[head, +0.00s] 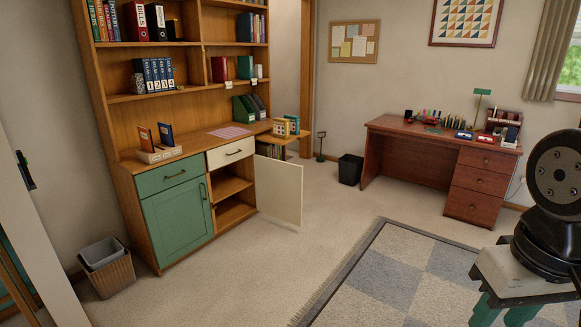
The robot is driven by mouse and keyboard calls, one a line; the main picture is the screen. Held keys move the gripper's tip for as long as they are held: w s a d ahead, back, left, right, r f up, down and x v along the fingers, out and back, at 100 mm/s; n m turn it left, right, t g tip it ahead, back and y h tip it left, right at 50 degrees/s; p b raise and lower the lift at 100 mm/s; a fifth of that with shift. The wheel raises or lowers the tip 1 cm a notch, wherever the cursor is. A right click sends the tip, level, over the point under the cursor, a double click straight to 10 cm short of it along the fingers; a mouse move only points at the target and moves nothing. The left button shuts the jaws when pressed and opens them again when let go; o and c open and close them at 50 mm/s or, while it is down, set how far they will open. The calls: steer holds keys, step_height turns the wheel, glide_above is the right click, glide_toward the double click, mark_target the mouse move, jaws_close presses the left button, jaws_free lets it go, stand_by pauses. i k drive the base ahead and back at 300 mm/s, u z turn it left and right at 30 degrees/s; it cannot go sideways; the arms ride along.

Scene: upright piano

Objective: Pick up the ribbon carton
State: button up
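I cannot make out a ribbon carton for certain in the head view. Small boxes (281,127), yellowish and teal, stand on a low wooden side unit right of the bookcase, but they are too small to identify. Several small items (430,118) on the red-brown desk are also too small to tell apart.
The wooden bookcase (127,62) has a cream cabinet door (279,190) swung out into the room. A desk (413,158) stands at the back right beside a black bin (350,169). A checked rug (385,283) lies on open floor.

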mark_target(281, 126)
steer(key=z, duration=0.25)
steer(key=i, duration=4.5)
steer(key=u, duration=0.2)
steer(key=i, duration=0.85)
steer(key=u, duration=0.15)
